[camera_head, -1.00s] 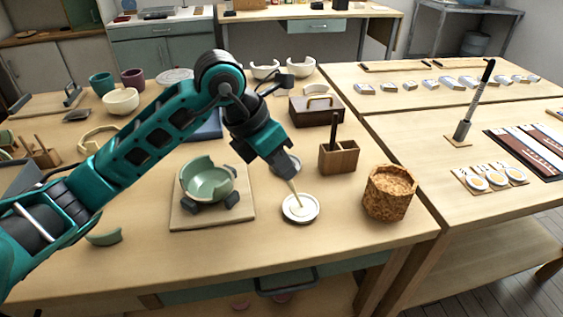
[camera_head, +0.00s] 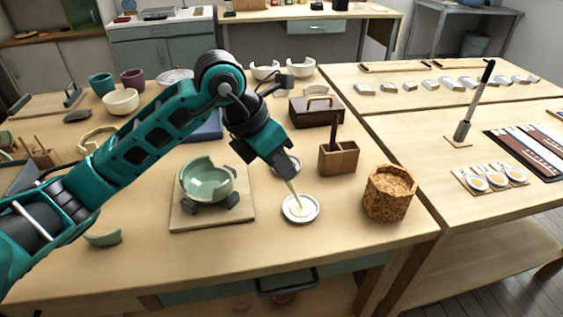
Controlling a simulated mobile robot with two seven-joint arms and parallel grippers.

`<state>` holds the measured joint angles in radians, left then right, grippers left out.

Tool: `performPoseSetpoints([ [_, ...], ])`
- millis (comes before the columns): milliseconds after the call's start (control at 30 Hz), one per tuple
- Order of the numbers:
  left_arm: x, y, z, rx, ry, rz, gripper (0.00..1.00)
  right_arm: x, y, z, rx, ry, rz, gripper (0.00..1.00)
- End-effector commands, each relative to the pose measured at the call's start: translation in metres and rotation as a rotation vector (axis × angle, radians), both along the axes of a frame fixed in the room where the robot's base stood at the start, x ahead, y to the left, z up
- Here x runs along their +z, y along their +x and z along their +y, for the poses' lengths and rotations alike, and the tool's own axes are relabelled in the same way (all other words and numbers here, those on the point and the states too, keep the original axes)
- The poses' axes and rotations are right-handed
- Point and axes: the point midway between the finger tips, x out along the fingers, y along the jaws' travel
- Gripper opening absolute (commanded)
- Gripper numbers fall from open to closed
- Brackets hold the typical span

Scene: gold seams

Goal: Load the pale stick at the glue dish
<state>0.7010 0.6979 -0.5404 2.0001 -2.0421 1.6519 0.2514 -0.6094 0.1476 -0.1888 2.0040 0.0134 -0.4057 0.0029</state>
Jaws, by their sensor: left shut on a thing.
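My left gripper (camera_head: 287,172) points down over the glue dish and is shut on the pale stick (camera_head: 294,192). The stick is thin and tilted, and its lower end is in the small white glue dish (camera_head: 313,216) or just at its surface; I cannot tell which. Another small dish (camera_head: 293,166) sits behind, partly hidden by the gripper. A green bowl (camera_head: 208,187) with a broken rim rests on dark supports on a wooden board (camera_head: 185,219) to the left. My right gripper is out of view.
A cork-like container (camera_head: 388,194) stands right of the dish, near the table edge. A wooden holder (camera_head: 338,158) with a dark tool stands behind it. A green shard (camera_head: 104,238) lies at left. The table front is clear.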

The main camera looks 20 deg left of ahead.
Motion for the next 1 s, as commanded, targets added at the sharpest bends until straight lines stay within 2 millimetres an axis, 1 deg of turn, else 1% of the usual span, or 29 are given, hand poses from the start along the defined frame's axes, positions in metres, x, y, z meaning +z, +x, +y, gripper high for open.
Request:
performPoseSetpoints([
  [200,0.019,0.0,0.0,0.0,0.001,0.001,0.0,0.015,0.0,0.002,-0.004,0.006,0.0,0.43],
  [733,0.063,0.0,0.0,0.0,-0.001,-0.003,0.0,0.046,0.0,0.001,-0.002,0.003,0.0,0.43],
  [833,0.068,0.0,0.0,0.001,0.0,-0.002,0.0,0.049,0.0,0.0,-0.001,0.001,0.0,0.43],
  [1000,0.068,0.0,0.0,0.0,-0.001,-0.002,0.0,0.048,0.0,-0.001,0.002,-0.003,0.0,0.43],
])
